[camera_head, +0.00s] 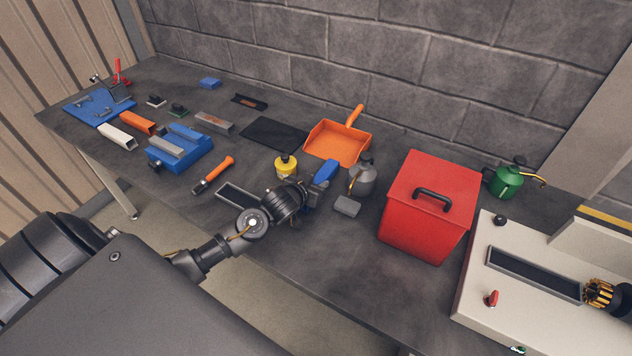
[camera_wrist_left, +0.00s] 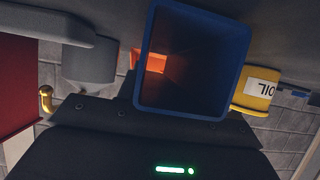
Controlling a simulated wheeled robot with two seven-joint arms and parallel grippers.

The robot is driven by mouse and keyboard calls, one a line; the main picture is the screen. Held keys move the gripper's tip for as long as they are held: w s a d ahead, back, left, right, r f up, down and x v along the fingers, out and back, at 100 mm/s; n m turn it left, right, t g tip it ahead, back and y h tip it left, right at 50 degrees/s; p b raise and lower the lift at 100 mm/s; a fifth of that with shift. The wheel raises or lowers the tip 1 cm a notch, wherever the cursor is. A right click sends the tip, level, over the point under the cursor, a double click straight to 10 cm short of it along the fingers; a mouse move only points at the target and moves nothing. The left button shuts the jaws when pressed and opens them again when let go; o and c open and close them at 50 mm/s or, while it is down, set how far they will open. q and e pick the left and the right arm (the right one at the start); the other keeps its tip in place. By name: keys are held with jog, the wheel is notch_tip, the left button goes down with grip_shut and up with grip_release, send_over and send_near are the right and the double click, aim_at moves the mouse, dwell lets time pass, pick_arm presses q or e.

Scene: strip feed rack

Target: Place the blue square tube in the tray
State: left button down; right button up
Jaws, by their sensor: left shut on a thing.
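The blue square tube (camera_head: 326,171) is in my left gripper (camera_head: 318,194), above the table near its front middle. In the left wrist view the hollow tube (camera_wrist_left: 195,62) faces me end-on, with orange visible through it. The dark gripper is shut on it; the fingertips are partly hidden. A shallow dark tray with a light rim (camera_head: 240,196) lies flat to the left of the gripper, partly behind my left arm. The tube is apart from it. My right gripper is not in view.
A yellow oil bottle (camera_head: 286,166), grey can (camera_head: 363,178) and grey block (camera_head: 347,206) stand close to the gripper. An orange dustpan (camera_head: 338,143) lies behind. A red box (camera_head: 430,205) stands right; an orange-handled tool (camera_head: 213,174) lies left of the tray.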

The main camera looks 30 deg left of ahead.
pick_arm(q)
jog(key=c, duration=0.9)
grip_release()
jog(key=shift+f, duration=0.1)
jog(key=b+v, duration=0.1)
jog(key=v, duration=1.1)
jog(key=shift+o, duration=0.3)
